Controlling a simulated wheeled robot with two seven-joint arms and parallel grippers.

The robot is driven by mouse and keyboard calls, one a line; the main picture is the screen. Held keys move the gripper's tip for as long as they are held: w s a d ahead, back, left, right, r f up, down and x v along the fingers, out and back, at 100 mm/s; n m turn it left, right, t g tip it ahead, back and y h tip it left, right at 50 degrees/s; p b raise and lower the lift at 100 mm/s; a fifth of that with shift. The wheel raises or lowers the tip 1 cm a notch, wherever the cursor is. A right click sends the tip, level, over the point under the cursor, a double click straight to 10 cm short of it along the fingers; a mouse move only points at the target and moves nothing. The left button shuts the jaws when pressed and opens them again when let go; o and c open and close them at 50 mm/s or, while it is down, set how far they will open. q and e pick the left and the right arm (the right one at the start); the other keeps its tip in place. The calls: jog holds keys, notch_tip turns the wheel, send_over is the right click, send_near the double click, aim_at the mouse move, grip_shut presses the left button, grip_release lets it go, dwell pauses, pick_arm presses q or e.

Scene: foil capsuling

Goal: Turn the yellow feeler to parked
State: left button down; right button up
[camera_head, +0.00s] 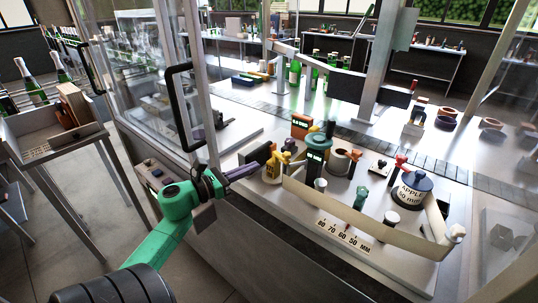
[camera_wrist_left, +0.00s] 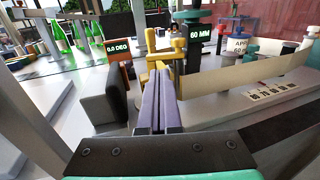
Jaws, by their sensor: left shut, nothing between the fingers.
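The yellow feeler (camera_head: 272,167) stands at the left end of the machine deck in the head view, beside a cream cylinder and a dark block. In the left wrist view its yellow top (camera_wrist_left: 168,52) shows just beyond my fingers, which hide its lower part. My left gripper (camera_head: 254,167) reaches in from the left, its purple-grey fingers shut and empty. In the left wrist view the fingertips (camera_wrist_left: 160,75) are close to the feeler; I cannot tell whether they touch it. An orange-framed display (camera_head: 301,122) reads 0.0 DEG. My right gripper is out of view.
A green-lit display (camera_head: 315,154) reads 60 MM. A beige strip (camera_head: 350,212) curves across the deck to the roll marked APPLE (camera_head: 412,190). A dark block (camera_wrist_left: 104,100) stands left of my fingers.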

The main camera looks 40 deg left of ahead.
aim_at(277, 157)
pick_arm(q)
jog(key=p+x, duration=0.2)
jog(key=x, duration=0.4)
jog(key=shift+w, duration=0.2)
jog(key=shift+w+f, duration=0.1)
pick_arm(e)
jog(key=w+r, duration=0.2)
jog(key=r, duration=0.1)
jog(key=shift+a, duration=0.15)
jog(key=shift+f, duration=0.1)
